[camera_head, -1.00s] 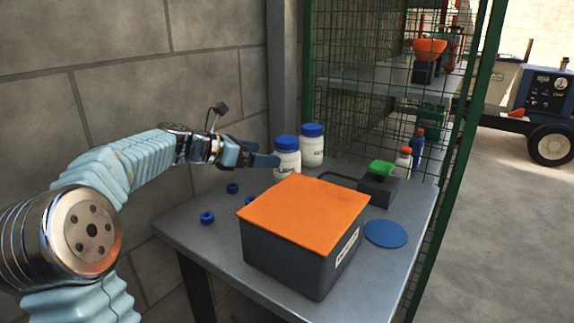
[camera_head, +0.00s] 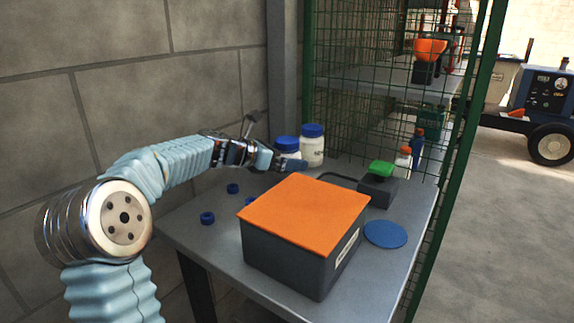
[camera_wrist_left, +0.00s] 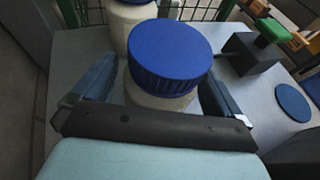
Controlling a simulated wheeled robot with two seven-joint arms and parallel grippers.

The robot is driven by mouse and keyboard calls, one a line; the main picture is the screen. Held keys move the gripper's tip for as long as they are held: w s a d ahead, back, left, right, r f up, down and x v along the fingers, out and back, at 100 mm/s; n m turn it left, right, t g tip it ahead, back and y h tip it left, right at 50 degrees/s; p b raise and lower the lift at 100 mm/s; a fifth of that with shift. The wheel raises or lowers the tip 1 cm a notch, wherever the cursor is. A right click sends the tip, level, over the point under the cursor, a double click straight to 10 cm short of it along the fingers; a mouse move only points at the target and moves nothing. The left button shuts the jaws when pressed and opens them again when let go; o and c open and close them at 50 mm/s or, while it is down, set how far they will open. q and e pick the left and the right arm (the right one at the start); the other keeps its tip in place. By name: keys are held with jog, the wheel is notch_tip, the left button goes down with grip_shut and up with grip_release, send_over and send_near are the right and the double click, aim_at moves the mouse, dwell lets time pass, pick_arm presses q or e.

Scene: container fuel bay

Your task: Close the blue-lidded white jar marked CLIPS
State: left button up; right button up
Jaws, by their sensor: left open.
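Two white jars with blue lids stand at the back of the table. The nearer jar (camera_head: 291,154) is partly hidden by my left gripper (camera_head: 286,162). The farther jar (camera_head: 312,150) stands behind it to the right; I cannot read either label for certain. In the left wrist view, the nearer jar's blue lid (camera_wrist_left: 170,52) sits on top of its body (camera_wrist_left: 158,99); I cannot tell whether it is tight. My left gripper is open, with one finger on each side of the nearer jar, below its lid. The farther jar's body (camera_wrist_left: 128,22) shows behind. My right gripper is not in view.
A dark box with an orange lid (camera_head: 304,212) fills the table's front middle. Small blue rings (camera_head: 207,218) lie to its left, a blue disc (camera_head: 386,234) to its right. A dark block with a green top (camera_head: 379,186) stands behind. Green mesh (camera_head: 350,100) borders the back.

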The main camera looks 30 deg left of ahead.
pick_arm(q)
jog(key=shift+w, duration=0.1)
jog(key=shift+c, duration=0.5)
jog(key=c, duration=1.1)
notch_tip(320, 180, up, 10)
jog(key=p, duration=0.3)
jog(key=shift+c, duration=0.3)
jog(key=o, duration=0.7)
jog(key=c, duration=0.9)
